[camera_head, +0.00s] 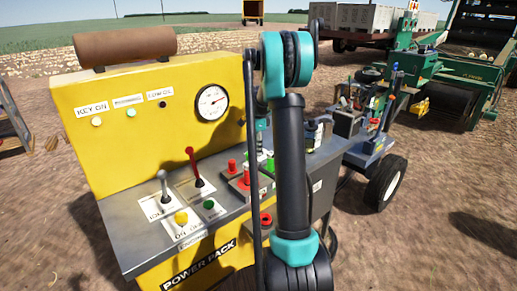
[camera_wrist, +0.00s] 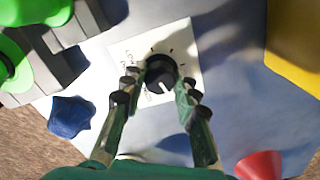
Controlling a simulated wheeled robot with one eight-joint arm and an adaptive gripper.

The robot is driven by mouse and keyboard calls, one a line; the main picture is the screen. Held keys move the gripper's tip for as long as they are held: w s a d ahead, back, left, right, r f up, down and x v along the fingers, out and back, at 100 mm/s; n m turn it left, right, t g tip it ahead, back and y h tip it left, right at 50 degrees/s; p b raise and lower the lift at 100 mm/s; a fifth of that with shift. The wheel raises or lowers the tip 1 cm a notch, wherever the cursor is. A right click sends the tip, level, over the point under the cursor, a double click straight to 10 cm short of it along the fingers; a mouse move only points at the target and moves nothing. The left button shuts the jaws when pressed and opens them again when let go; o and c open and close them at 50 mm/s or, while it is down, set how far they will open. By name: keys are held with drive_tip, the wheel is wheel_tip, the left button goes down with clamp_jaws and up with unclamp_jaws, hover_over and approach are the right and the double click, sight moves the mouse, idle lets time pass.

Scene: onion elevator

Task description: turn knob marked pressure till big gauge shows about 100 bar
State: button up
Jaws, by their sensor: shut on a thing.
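The black knob (camera_wrist: 160,74) sits on a white label with tick marks in the wrist view. Its white pointer mark faces the lower side of the picture. The label's writing is too blurred to read. My gripper (camera_wrist: 160,83) has one finger on each side of the knob and is shut on it. In the head view my arm hides the knob and the gripper. The big gauge (camera_head: 212,103) is a round white dial on the yellow panel (camera_head: 150,140). Its thin needle points to the upper right; the numbers are too small to read.
Near the knob are a blue star-shaped knob (camera_wrist: 72,117), a red cone-shaped part (camera_wrist: 259,166) and green parts (camera_wrist: 15,55). The console also holds a red lever (camera_head: 191,160), a grey lever (camera_head: 163,183) and a yellow button (camera_head: 181,218). A wheeled machine (camera_head: 385,182) stands at right.

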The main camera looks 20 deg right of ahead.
drive_tip(key=n, duration=2)
drive_tip(key=shift+n, duration=0.4)
drive_tip(key=n, duration=0.5)
drive_tip(key=shift+n, duration=0.4)
drive_tip(key=o, duration=1.2)
drive_tip(key=shift+c, duration=0.2)
